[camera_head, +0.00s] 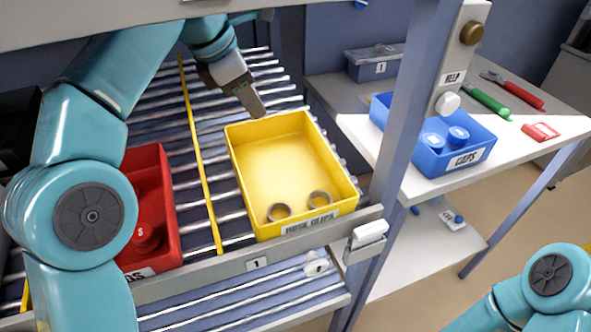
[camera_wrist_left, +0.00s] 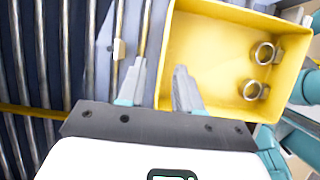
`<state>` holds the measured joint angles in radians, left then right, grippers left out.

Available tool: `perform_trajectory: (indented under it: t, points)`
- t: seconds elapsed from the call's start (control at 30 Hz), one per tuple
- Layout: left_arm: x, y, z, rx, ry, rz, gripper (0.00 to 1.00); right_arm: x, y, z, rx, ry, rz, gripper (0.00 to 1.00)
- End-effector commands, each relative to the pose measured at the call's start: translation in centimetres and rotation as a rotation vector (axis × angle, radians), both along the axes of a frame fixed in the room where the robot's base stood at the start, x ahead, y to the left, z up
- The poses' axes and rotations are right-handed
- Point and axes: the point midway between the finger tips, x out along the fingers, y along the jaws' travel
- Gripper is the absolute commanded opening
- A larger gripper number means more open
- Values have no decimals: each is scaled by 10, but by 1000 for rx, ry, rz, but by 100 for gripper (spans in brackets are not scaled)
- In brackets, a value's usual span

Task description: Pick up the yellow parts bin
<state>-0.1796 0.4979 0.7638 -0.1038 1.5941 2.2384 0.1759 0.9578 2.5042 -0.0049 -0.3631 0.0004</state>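The yellow parts bin (camera_head: 262,180) sits on the roller shelf, labelled "HOSE CLIPS", with two metal ring clips (camera_head: 279,211) inside near the label end. It also shows in the left wrist view (camera_wrist_left: 215,55). My left gripper (camera_head: 254,107) is at the bin's far edge. In the left wrist view my left gripper (camera_wrist_left: 159,70) has its fingers apart, one outside the bin and one over its inside, with the wall's line between them. I cannot tell whether the fingers touch the wall. My right gripper is out of view; only part of that arm shows at lower right.
A red bin (camera_head: 155,185) stands left of the yellow bin, past a yellow divider strip (camera_head: 196,140). A grey post (camera_head: 405,130) rises on the right. Behind it, a white table (camera_head: 375,150) holds a blue "CAPS" bin (camera_head: 432,150) and tools. A shelf edge crosses above.

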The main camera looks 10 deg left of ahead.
Motion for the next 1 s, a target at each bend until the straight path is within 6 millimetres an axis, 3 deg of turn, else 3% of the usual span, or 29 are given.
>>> perform_trajectory:
  t: [0.13, 0.37, 0.63, 0.9, 1.0]
  points:
    - [-9, 4, -4, 2, 20, 21, 34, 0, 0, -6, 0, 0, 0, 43]
    - [-8, -3, -28, 2, 20, 21, 34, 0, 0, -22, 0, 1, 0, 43]
    - [2, -15, -68, 3, 22, 15, 34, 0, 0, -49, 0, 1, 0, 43]
    - [7, -18, -70, 2, 19, 16, 34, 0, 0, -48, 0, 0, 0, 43]
    - [8, -18, -70, 3, 21, 15, 2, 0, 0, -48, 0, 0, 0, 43]
